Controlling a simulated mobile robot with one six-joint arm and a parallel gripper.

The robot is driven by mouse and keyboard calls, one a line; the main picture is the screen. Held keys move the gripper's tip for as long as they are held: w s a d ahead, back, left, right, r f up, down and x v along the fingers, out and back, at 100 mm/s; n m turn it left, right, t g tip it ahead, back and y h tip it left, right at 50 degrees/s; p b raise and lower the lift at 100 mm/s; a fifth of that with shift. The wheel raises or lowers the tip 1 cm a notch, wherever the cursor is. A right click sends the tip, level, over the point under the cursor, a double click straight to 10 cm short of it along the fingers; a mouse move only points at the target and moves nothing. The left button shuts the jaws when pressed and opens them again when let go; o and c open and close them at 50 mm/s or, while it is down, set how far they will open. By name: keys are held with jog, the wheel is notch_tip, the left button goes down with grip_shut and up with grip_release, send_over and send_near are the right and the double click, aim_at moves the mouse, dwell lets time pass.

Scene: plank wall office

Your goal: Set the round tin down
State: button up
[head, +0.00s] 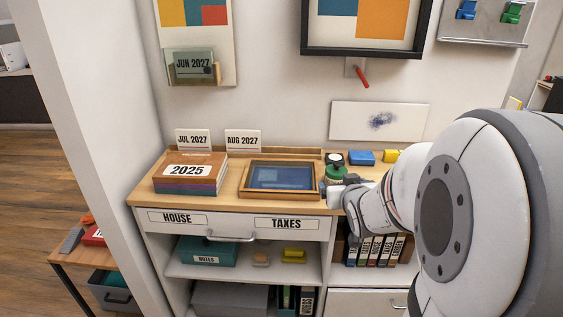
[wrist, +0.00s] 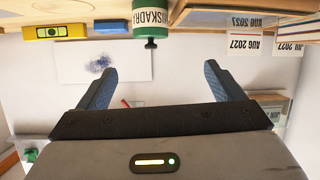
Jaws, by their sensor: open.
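A green round tin (wrist: 151,22) with a white lettered label and a black top stands on the wooden counter; the wrist view shows it upside down. In the head view the tin (head: 337,173) is right of the framed tray, partly hidden by my gripper (head: 330,194). In the wrist view my gripper (wrist: 160,70) has its two blue fingers wide apart, with nothing between them. The tin lies beyond the fingertips, roughly in line with the gap. No contact with the tin shows.
A wooden framed tray (head: 281,178) and a book stack (head: 190,172) marked 2025 occupy the counter's left side. A blue block (head: 361,157) and a yellow block (head: 391,156) sit behind to the right. Calendar cards (head: 242,140) stand at the back.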

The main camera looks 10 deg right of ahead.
aim_at(339, 181)
jog(key=w+d+f+t+b, duration=0.3)
jog(key=d+f+t+b, duration=0.1)
jog(key=f+b, duration=0.35)
jog(key=shift+y, duration=0.3)
jog(key=w, duration=0.6)
jog(key=shift+d+p, duration=0.35)
jog(key=shift+d, duration=0.05)
jog(key=shift+w+f, duration=0.15)
jog(key=shift+w, duration=1.25)
jog(key=shift+w+f, duration=0.1)
jog(key=shift+w, duration=1.25)
jog(key=shift+d, duration=0.1)
jog(key=shift+c, duration=0.2)
jog(key=shift+r, duration=0.15)
jog(key=c, duration=1.3)
